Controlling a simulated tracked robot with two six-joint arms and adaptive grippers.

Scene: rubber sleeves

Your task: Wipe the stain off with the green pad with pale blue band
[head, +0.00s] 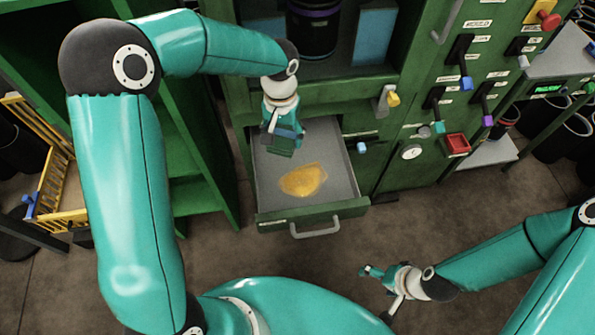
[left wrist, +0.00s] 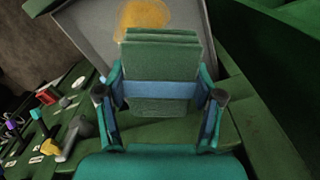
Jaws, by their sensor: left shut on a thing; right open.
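A yellow-orange stain (head: 303,180) lies on the grey floor of the open drawer (head: 313,221). It also shows in the left wrist view (left wrist: 143,14), just beyond the pad. My left gripper (head: 285,137) is shut on the green pad with pale blue band (head: 281,147), above the back left part of the drawer. In the left wrist view the pad (left wrist: 160,60) sits between both fingers, its band level with the fingertips. I cannot tell whether the pad touches the drawer floor. My right gripper (head: 379,286) is open and empty, low at the front right, away from the drawer.
A dark cylinder (head: 312,30) and a blue box (head: 373,35) stand on the shelf above. A yellow rack (head: 55,185) is at left. Floor before the drawer is clear.

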